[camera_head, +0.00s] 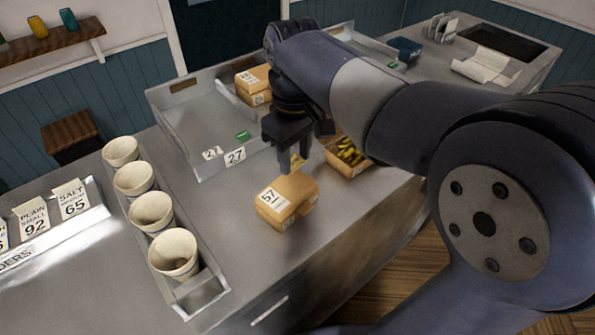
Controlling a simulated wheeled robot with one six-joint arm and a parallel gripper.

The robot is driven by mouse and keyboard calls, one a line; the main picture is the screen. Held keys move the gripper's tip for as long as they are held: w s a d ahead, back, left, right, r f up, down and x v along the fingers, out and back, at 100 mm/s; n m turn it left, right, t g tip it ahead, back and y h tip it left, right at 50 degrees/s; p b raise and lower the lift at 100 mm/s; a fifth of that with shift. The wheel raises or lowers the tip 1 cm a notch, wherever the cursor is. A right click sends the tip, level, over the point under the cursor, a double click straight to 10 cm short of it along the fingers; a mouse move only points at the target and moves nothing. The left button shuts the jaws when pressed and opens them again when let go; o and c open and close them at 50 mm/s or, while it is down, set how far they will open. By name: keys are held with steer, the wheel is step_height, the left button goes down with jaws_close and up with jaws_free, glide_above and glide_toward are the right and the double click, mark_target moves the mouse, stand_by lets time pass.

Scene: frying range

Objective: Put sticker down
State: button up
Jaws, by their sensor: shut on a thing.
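My gripper (283,160) points down above the steel counter, just behind a closed tan box (287,202) marked 57. Its fingers are shut on the sticker, which is mostly hidden by them. A small yellowish patch (298,162) shows right beside the fingertips; I cannot tell if it is the sticker's face. The gripper is apart from the top of the box marked 57. An open box of fries (348,154) stands to the right, partly behind my arm.
A steel tray (191,136) at the back holds boxes, one marked 21 (253,83), and a small green piece (243,135). A 27 label (235,156) is on its front. Several paper cups (152,211) stand in a rack at left. Counter between rack and box is clear.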

mark_target(295, 164)
steer(key=shift+f, duration=2.45)
steer(key=shift+f, duration=0.15)
steer(key=shift+f, duration=0.25)
steer(key=o, duration=0.9)
steer(key=shift+o, duration=0.2)
step_height(295, 164, up, 13)
steer(key=shift+f+p, duration=0.1)
steer(key=shift+p, duration=0.25)
steer(key=shift+f, duration=0.1)
